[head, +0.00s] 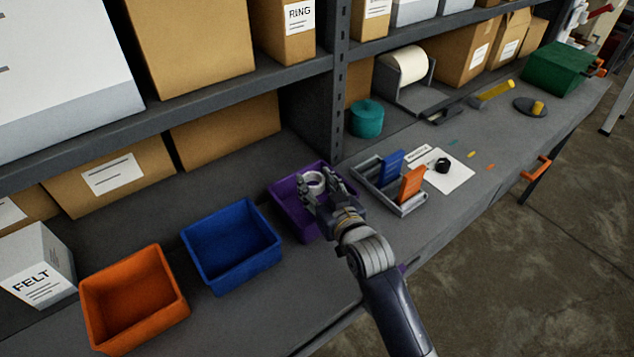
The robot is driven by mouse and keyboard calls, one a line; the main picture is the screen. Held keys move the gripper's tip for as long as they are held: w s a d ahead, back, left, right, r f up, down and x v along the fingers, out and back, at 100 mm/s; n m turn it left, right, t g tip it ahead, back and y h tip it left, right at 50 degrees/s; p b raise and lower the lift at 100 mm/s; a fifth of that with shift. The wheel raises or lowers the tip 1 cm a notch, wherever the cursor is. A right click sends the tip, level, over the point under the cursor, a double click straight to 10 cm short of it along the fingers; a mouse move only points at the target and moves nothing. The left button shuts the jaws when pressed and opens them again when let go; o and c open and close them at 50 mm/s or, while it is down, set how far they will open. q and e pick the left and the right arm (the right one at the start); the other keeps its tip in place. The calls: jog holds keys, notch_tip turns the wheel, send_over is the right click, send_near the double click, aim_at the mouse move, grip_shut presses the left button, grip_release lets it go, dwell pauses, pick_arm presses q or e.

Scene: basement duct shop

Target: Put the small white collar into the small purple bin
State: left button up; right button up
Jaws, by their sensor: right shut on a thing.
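My right gripper (327,191) reaches in from the bottom and is shut on the small white collar (314,181). The collar is a short white ring, seen over the small purple bin (286,207). The gripper and wrist hide much of the bin's right part and its inside. I cannot tell whether the collar is above the rim or lower inside the bin. My left gripper does not show.
A blue bin (232,243) and an orange bin (134,297) stand to the left. A grey rack (402,208) with blue and orange pieces stands right of the purple bin. A white card (452,177) with a black part lies beyond it. A shelf post (337,85) rises behind.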

jog(key=shift+f, duration=0.2)
jog(key=shift+f, duration=0.45)
jog(key=shift+f+b, duration=0.15)
jog(key=shift+b, duration=0.15)
jog(key=o, duration=0.9)
jog(key=shift+r, duration=0.4)
jog(key=b+v, duration=0.1)
jog(key=v, duration=1.1)
jog(key=shift+r+b, duration=0.15)
jog(key=shift+b, duration=0.2)
